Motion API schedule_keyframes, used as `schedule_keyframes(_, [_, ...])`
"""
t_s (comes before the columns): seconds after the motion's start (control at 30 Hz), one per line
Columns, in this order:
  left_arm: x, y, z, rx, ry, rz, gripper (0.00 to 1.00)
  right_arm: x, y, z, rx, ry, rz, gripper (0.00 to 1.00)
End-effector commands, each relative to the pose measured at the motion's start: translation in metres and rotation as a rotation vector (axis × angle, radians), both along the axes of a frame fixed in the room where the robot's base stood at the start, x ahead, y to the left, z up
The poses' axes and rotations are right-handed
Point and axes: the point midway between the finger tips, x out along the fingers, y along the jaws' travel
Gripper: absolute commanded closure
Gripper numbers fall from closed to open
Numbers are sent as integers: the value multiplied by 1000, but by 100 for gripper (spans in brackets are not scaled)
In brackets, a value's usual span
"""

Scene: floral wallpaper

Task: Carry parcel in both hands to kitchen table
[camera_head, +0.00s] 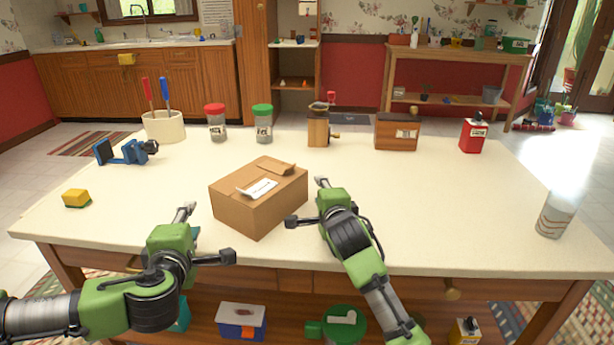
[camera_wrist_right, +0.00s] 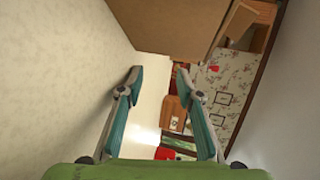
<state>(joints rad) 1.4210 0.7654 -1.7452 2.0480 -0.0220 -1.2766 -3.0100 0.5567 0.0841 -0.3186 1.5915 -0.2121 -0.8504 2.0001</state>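The parcel (camera_head: 240,207) is a brown cardboard box with a white label and a raised flap, resting on the pale-topped table (camera_head: 420,220). Its brown side also shows at the top of the right wrist view (camera_wrist_right: 165,25). My left gripper (camera_head: 208,233) is open and empty, in front and left of the parcel, apart from it. My right gripper (camera_head: 305,202) is open, close by the parcel's right side; I cannot tell whether it touches. Its two teal fingers stand apart in the right wrist view (camera_wrist_right: 159,73), with nothing between them.
A yellow sponge (camera_head: 76,198), blue clamp (camera_head: 125,152), utensil crock (camera_head: 163,126), jars (camera_head: 217,124), grinder (camera_head: 318,126), wooden box (camera_head: 396,132), red tin (camera_head: 473,135) and glass (camera_head: 555,215) stand around the tabletop. The top right of the parcel is clear.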

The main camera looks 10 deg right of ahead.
Motion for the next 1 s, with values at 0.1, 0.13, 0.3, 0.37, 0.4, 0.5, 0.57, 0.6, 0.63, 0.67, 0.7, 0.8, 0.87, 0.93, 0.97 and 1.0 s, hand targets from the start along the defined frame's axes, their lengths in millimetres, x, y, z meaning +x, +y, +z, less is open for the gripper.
schedule_keyframes(0.1, [0, 0, 0, 0, 0, 0, 67, -17, 1, 3, 3, 0, 1, 67])
schedule_keyframes(0.13, [0, 0, 0, 0, 0, 0, 67, -22, 0, 5, 3, 0, 0, 67])
schedule_keyframes(0.3, [0, 0, 0, 0, 0, 0, 67, -54, 0, 13, 4, -1, 0, 67])
schedule_keyframes(0.37, [0, 0, 0, 0, 0, 0, 67, -65, 1, 16, 4, 0, 1, 67])
schedule_keyframes(0.4, [0, 0, 0, 0, 0, 0, 67, -72, 0, 18, 4, 0, 0, 67])
schedule_keyframes(0.5, [0, 0, 0, 0, 0, 0, 67, -87, 0, 21, 4, 0, 0, 67])
schedule_keyframes(0.57, [0, 0, 0, 0, 0, 0, 67, -94, 0, 24, 3, 0, 0, 67])
schedule_keyframes(0.6, [0, 0, 0, 0, 0, 0, 67, -98, 0, 25, 3, 0, 0, 67])
schedule_keyframes(0.63, [0, 0, 0, 0, 0, 0, 67, -100, 0, 25, 2, 1, 0, 67])
schedule_keyframes(0.67, [0, 0, 0, 0, 0, 0, 67, -102, 0, 26, 2, 0, 0, 67])
schedule_keyframes(0.7, [0, 0, 0, 0, 0, 0, 67, -104, 0, 27, 2, -1, 0, 67])
schedule_keyframes(0.8, [0, 0, 0, 0, 0, 0, 67, -107, 0, 27, 1, 1, 0, 67])
schedule_keyframes(0.87, [0, 0, 0, 0, 0, 0, 67, -108, -1, 27, 0, 1, -1, 67])
schedule_keyframes(0.93, [0, 0, 0, 0, 0, 0, 67, -108, -1, 27, 0, 1, -1, 67])
schedule_keyframes(0.97, [0, 0, 0, 0, 0, 0, 67, -108, 0, 27, 0, 1, -1, 67])
schedule_keyframes(1.0, [0, 0, 0, 0, 0, 0, 67, -108, 0, 27, 0, 1, -1, 67])
